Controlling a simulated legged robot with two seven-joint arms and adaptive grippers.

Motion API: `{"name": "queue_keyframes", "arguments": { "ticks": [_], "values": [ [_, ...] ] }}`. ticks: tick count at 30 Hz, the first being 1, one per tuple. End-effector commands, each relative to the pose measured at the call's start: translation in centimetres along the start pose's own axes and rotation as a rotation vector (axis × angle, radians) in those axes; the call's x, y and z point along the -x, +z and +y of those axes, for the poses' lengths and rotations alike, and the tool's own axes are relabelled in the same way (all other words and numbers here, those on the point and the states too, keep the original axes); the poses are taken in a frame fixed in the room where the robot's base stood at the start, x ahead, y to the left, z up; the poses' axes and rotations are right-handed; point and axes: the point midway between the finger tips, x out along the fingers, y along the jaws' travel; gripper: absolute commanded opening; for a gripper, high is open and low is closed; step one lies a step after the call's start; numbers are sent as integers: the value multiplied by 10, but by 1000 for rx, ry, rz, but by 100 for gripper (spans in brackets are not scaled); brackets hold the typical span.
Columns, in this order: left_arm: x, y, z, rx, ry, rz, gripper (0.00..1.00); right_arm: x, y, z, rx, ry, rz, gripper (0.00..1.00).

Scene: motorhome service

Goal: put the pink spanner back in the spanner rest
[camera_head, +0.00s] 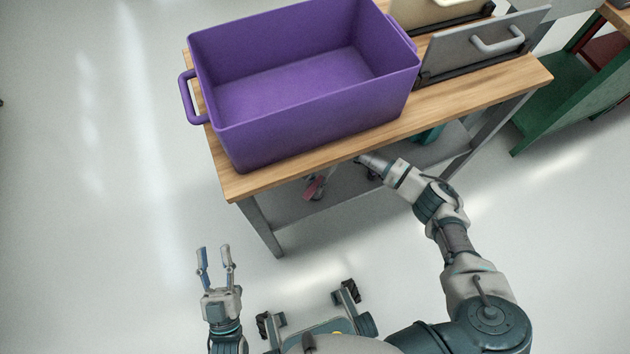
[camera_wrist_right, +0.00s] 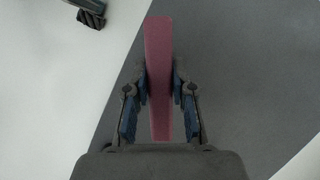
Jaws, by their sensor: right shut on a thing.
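The pink spanner (camera_wrist_right: 158,90) shows in the right wrist view as a long, flat pink bar standing upright in the picture. My right gripper (camera_wrist_right: 159,76) is shut on it, with one finger pressed against each side. In the head view my right gripper (camera_head: 369,161) reaches in under the front edge of the tabletop, which partly hides it. A small pink-red piece (camera_head: 314,188) shows below that edge; I cannot tell if it is part of the held spanner. My left gripper (camera_head: 213,253) is open and empty over the floor. I cannot make out the spanner rest.
A wooden-topped workbench (camera_head: 290,165) carries a big purple bin (camera_head: 310,112). A grey panel with a handle (camera_head: 485,48) stands right of the bin. A grey lower shelf (camera_head: 340,190) lies under the top. A green bench (camera_head: 560,95) stands at right. Floor at left is clear.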

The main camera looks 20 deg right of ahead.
Motion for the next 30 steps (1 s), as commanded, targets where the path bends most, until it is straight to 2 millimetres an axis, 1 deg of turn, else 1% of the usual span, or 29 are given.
{"name": "queue_keyframes", "arguments": {
  "ticks": [1,2,3,5,6,13,16,22,25,29,30],
  "values": [
    [1,2,0,1,-1,-3,40,-2,-1,0,0,0,-1,0],
    [1,2,0,1,-1,-3,40,-2,-1,0,0,0,-1,26],
    [1,1,0,0,0,-2,40,-1,0,0,0,-1,0,36],
    [1,1,0,0,0,-1,40,0,0,0,0,-1,0,52],
    [0,1,0,0,0,-1,40,0,0,0,1,-1,0,53],
    [0,1,0,0,0,-1,40,-1,-1,0,0,1,0,53],
    [-1,-2,0,-1,0,3,40,2,1,0,0,-1,1,53],
    [-10,-23,2,-6,5,27,40,23,9,-1,2,-4,3,53],
    [-15,-35,3,-8,8,40,40,24,11,-2,-1,-8,0,53],
    [-18,-40,4,-10,9,46,40,40,15,-2,0,-8,4,53],
    [-17,-38,4,-9,8,43,40,36,14,-1,-1,-4,2,53]
  ]
}}
